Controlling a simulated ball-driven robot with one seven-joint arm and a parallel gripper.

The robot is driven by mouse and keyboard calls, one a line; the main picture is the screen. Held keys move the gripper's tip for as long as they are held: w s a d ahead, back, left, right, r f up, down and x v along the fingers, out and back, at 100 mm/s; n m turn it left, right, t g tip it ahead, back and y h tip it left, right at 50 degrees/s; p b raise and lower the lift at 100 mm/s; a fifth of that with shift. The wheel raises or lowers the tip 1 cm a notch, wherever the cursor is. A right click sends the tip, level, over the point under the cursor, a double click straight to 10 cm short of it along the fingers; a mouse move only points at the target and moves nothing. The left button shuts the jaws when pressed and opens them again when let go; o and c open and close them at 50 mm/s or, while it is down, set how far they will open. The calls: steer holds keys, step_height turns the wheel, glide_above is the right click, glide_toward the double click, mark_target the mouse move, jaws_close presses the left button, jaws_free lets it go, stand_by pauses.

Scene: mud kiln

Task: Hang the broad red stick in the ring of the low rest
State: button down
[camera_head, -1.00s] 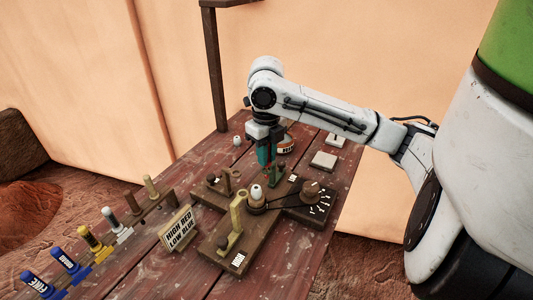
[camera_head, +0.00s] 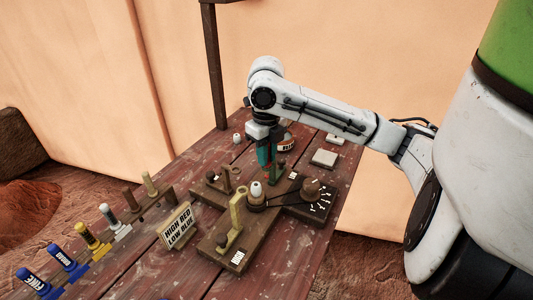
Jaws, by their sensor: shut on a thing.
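My gripper (camera_head: 266,166) points down over the far part of the wooden stand and is shut on a small red piece, seen only in part between the teal fingers. I take it to be the red stick; its label and lower end are hidden. A short post with a ring (camera_head: 227,176) stands on the stand's left arm. A taller tan post with a ring (camera_head: 237,204) stands on the front arm. I cannot tell for sure which is the low rest.
A white-tipped peg (camera_head: 256,190) and a brown knob (camera_head: 311,187) stand on the stand. A pale block (camera_head: 324,159) lies behind.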

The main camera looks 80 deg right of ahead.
steer(key=shift+f, duration=0.25)
steer(key=c, duration=1)
jaws_free()
steer(key=shift+o, duration=0.6)
steer(key=o, duration=0.4)
steer(key=shift+r, duration=0.1)
steer(key=shift+r+p, duration=2.65)
steer(key=shift+r, duration=1.05)
